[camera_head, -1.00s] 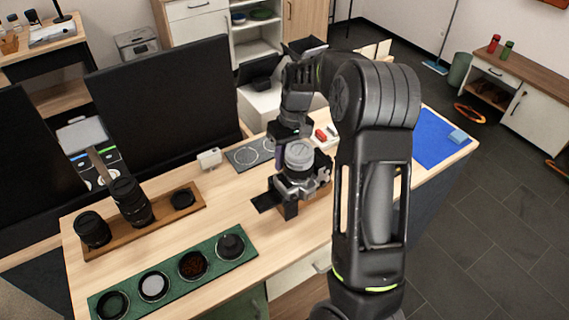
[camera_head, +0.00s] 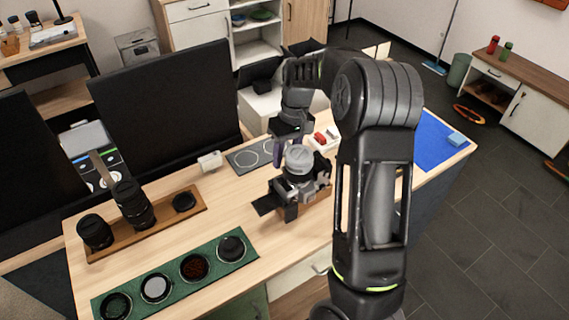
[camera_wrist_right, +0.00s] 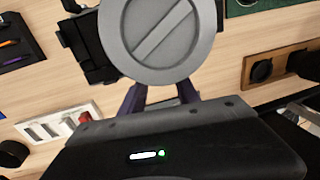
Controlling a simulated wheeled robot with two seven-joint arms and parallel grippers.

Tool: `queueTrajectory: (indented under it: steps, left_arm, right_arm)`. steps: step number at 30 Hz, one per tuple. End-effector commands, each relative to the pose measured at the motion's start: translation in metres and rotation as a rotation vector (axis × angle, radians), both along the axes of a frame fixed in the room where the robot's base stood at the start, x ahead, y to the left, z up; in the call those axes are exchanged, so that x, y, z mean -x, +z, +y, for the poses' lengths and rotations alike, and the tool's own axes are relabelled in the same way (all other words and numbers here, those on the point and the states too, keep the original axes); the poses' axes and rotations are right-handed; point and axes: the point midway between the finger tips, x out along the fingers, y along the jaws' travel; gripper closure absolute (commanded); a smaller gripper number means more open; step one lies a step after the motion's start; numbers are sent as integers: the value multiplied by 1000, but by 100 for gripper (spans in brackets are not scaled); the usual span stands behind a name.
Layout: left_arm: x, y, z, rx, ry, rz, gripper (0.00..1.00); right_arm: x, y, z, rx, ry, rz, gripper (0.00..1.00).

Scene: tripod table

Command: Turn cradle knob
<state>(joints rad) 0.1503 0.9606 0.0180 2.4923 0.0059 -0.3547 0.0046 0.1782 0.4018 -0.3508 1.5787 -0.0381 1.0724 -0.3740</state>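The dark cradle (camera_head: 304,187) stands upright on the wooden table, with a grey round cap (camera_head: 299,158) on top that looks like the knob. In the right wrist view this grey disc (camera_wrist_right: 185,25) is large, with a raised diagonal bar across its face. My right gripper (camera_head: 287,150) is just behind the cradle. Its two purple fingers (camera_wrist_right: 160,96) stand apart in the right wrist view, and nothing shows between them. Their tips are hidden by the disc, so I cannot tell whether they touch it. My left gripper is not in view.
A wooden tray (camera_head: 160,222) with black lenses and a green mat (camera_head: 213,252) with several round items lie left of the cradle. A white tray (camera_wrist_right: 60,127) with a red item and a blue mat (camera_head: 433,140) lie right. A large black screen (camera_head: 165,105) stands behind.

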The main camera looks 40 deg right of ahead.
Motion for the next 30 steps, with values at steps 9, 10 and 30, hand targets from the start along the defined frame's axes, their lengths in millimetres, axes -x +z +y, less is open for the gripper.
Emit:
queueTrajectory:
  steps: [9,10,30]
  left_arm:
    - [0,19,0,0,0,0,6]
    - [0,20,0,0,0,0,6]
    - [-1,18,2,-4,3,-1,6]
  right_arm:
    - [1,27,-4,0,0,0,62]
    - [1,27,-4,0,0,0,62]
    - [-1,28,-4,3,-2,-3,62]
